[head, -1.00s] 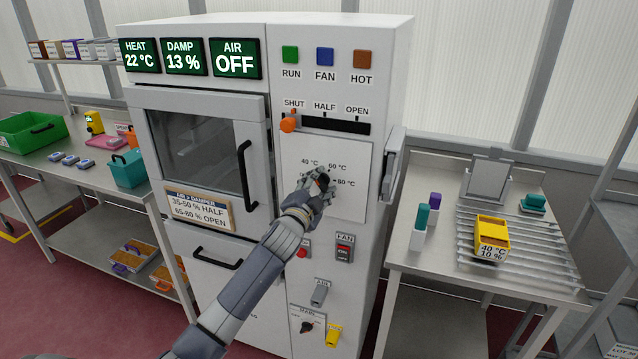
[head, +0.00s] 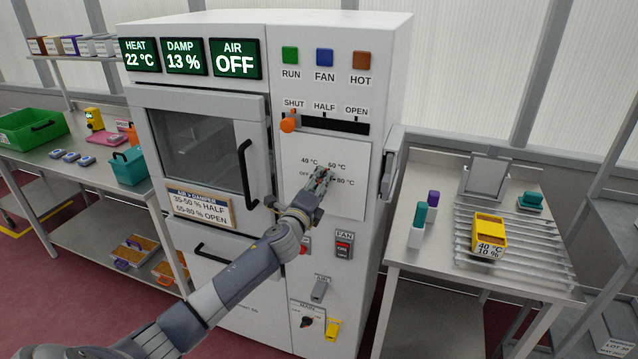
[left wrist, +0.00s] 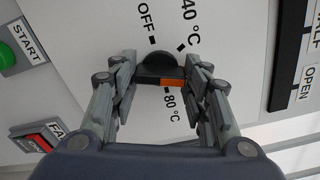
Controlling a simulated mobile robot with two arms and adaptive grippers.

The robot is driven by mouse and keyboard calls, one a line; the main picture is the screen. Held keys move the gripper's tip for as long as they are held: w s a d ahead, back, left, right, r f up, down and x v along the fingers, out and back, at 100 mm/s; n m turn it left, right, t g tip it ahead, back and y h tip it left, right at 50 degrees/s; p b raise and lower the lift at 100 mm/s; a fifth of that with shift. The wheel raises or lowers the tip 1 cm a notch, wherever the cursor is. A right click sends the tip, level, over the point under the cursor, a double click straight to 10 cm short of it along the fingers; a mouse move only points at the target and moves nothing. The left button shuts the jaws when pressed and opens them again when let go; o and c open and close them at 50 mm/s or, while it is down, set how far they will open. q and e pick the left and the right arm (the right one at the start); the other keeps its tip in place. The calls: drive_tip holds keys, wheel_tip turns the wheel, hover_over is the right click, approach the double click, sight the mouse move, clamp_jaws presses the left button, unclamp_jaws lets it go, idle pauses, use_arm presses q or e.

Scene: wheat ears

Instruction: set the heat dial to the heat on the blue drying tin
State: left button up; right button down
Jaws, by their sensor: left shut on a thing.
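The heat dial (left wrist: 158,62) is black with an orange mark on one end of its grip bar. My left gripper (left wrist: 160,75) is shut on the bar; it also shows at the dial panel in the head view (head: 321,176). In the left wrist view, the orange end points right, between the 40 °C and 80 °C marks, toward a finger that hides the panel there. 60 °C is readable in the head view. The drying tin (head: 489,230) on the right rack is yellow, labelled 40 °C 10 %. I make out no blue labelled tin. My right gripper is out of view.
The cabinet's displays (head: 184,57) read heat 22 °C, damp 13 %, air off. An orange damper knob (head: 288,125) sits at SHUT above the dial panel (head: 345,200). Fan switch (head: 343,245) and air lever (head: 319,289) are below. A door handle (head: 247,173) stands out at left.

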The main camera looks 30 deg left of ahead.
use_arm(q)
drive_tip(key=shift+m, duration=1)
drive_tip(key=o, duration=1.1)
drive_tip(key=shift+c, duration=0.2)
drive_tip(key=v, duration=1.2)
drive_tip(key=shift+f, duration=0.15)
